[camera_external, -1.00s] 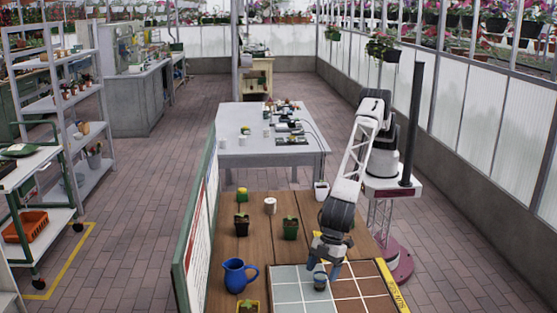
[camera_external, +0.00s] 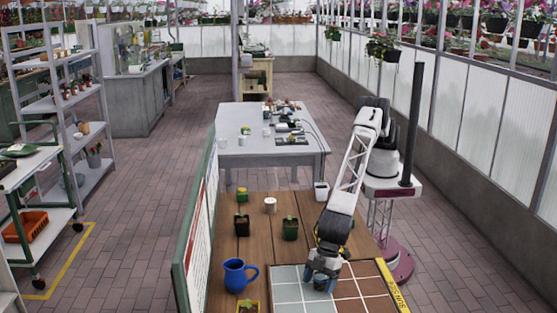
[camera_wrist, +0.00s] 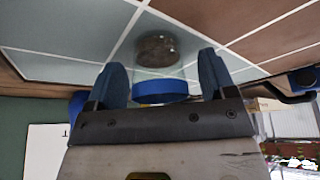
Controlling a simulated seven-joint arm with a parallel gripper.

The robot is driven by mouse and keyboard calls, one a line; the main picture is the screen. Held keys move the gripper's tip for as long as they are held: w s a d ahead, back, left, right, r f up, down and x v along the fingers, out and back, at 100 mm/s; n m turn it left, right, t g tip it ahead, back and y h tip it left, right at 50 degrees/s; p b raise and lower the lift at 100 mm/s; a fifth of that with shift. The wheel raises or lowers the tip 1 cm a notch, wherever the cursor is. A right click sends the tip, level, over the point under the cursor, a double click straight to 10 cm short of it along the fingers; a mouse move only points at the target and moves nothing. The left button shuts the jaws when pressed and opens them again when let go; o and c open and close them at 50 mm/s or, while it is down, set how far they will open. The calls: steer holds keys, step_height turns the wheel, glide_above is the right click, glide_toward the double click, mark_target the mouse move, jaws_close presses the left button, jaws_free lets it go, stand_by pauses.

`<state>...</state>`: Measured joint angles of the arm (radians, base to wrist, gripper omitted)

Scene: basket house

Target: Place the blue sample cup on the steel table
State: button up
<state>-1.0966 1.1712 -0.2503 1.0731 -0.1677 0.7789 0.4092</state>
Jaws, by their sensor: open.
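The blue sample cup (camera_wrist: 160,92) is clear-walled with a blue band and something brown inside. It stands on the tiled panel, between my gripper's two blue fingers in the wrist view. My gripper (camera_wrist: 163,80) is open, with a gap visible on each side of the cup. In the external view my gripper (camera_external: 322,275) points down over the tiles and hides most of the cup. The steel table (camera_external: 300,157) is the light grey table behind the wooden bench.
The steel table holds small pots, cups and tools, mostly toward its back and right. On the wooden bench (camera_external: 262,258) stand a blue jug (camera_external: 235,276), a white cup (camera_external: 270,205) and several potted plants. A green-framed board (camera_external: 197,215) edges the bench's left side.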

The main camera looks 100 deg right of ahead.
mark_target(317, 281)
steer(key=c, duration=1.1)
steer(key=shift+o, duration=0.2)
steer(key=shift+r, duration=0.15)
steer(key=shift+r, duration=1.8)
steer(key=shift+s+d+f, duration=0.1)
steer(key=shift+s+d, duration=0.1)
steer(key=shift+d, duration=0.25)
steer(key=shift+s+d+r, duration=0.25)
steer(key=shift+s+d, duration=0.95)
steer(key=shift+d, duration=0.95)
steer(key=shift+s+d+r, duration=0.2)
steer(key=shift+s+d, duration=1.05)
steer(key=shift+d, duration=0.95)
steer(key=shift+s+d+r, duration=0.25)
steer(key=shift+s+d, duration=0.95)
steer(key=shift+d, duration=0.95)
steer(key=shift+d, duration=0.1)
